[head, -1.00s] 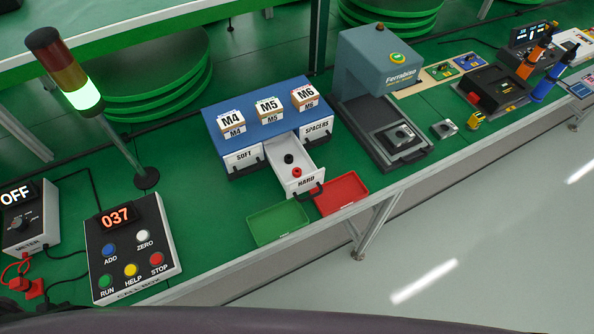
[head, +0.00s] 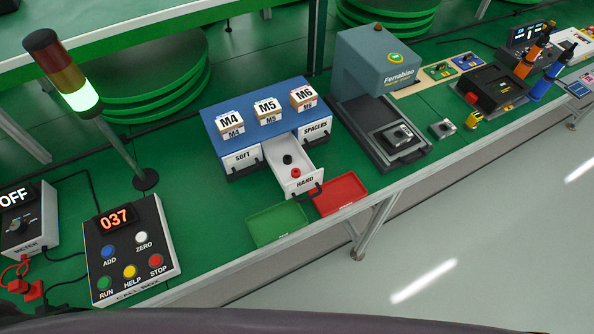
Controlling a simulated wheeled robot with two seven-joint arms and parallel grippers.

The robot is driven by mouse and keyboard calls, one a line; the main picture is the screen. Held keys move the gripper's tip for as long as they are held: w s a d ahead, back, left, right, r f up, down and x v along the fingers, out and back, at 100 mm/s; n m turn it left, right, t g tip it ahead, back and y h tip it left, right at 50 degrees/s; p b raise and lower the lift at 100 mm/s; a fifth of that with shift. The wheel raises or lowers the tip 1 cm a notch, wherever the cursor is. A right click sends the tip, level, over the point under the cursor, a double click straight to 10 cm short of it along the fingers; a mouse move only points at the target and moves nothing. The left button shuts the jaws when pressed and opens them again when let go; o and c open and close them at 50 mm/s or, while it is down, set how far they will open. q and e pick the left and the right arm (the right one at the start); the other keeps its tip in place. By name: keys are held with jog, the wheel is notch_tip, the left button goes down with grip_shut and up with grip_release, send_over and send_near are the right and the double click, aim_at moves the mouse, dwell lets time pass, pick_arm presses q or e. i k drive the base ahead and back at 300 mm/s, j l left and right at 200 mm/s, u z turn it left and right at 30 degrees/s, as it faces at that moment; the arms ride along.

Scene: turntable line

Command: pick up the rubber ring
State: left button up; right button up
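The middle drawer (head: 277,152), labelled HARD, stands pulled out of the blue cabinet (head: 243,115). Inside it lie a small black round piece (head: 287,159) and, nearer the front, a small red round piece (head: 295,173). Neither of my grippers is in view.
A green tray (head: 277,224) and a red tray (head: 340,194) lie in front of the open drawer. A grey press (head: 377,62) stands to the right. A button box (head: 131,250) and a signal lamp (head: 65,75) stand to the left. Green bench is bare between lamp and cabinet.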

aim_at(296, 172)
jog(key=k+j+z, duration=0.35)
jog(key=k+z, duration=0.2)
jog(key=z, duration=0.2)
